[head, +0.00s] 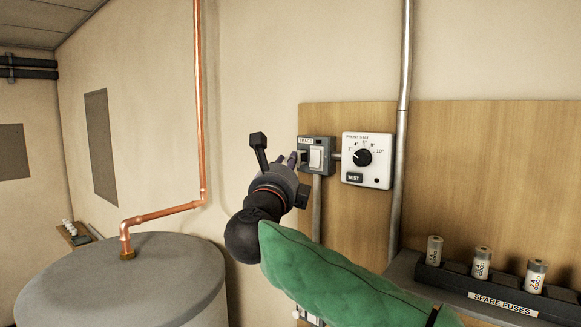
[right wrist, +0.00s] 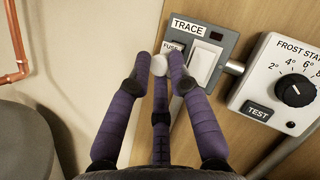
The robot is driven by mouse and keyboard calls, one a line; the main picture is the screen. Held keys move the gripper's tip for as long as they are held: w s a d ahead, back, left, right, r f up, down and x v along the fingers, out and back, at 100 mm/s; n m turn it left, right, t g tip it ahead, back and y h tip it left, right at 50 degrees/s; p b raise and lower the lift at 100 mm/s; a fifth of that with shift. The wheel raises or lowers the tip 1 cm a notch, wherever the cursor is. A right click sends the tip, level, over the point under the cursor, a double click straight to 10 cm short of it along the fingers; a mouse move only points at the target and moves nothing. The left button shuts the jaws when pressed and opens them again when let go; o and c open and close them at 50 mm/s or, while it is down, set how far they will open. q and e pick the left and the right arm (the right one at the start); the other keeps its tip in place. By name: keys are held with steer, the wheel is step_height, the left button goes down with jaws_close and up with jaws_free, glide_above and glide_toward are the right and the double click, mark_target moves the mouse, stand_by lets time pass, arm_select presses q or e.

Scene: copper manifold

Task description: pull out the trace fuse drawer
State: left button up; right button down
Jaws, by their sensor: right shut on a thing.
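The grey TRACE box (head: 326,143) is mounted on the wooden board, with a white rocker switch (head: 316,158) on its right part. In the right wrist view the box (right wrist: 222,38) shows the TRACE label, with a small FUSE label at its left. My right gripper (head: 298,159) reaches the left part of the box. In the right wrist view its purple fingers (right wrist: 160,62) are shut on a pale rounded knob (right wrist: 159,66) of the fuse drawer, just below the FUSE label. The fingers hide most of the drawer, so I cannot tell how far out it is. My left gripper is not in view.
The white frost stat (head: 367,160), with a black dial and TEST button, is close on the right. A metal conduit (head: 400,130) runs vertically beside it. A rack of spare fuses (head: 480,285) is at lower right. A grey tank (head: 120,275) with copper pipe stands left.

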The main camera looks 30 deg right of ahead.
steer(key=c, duration=1.1)
jaws_free()
steer(key=shift+a, duration=0.1)
steer(key=shift+c, duration=0.2)
steer(key=shift+a, duration=0.15)
steer(key=v, duration=1.2)
